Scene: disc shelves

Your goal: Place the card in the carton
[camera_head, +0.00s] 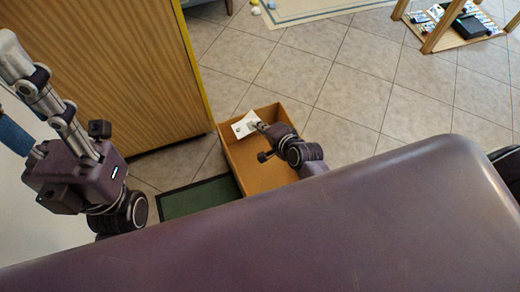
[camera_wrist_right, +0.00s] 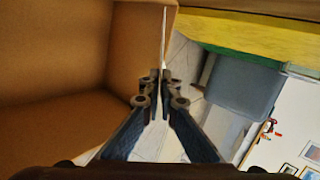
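The white card (camera_head: 243,124) is at my right gripper (camera_head: 258,127), over the upper left part of the open brown carton (camera_head: 262,178). In the right wrist view the card (camera_wrist_right: 164,38) is a thin, nearly edge-on strip, and the right gripper (camera_wrist_right: 160,78) is shut on its end. The carton's brown walls (camera_wrist_right: 55,50) fill the left of that view. The card's underside and its height above the carton floor cannot be told.
A wooden cabinet (camera_head: 110,60) with a yellow edge stands left of the carton. A dark green panel (camera_head: 198,197) lies beside the carton. A wooden shelf (camera_head: 462,32) stands at the upper right. Tiled floor (camera_head: 350,85) lies clear between them.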

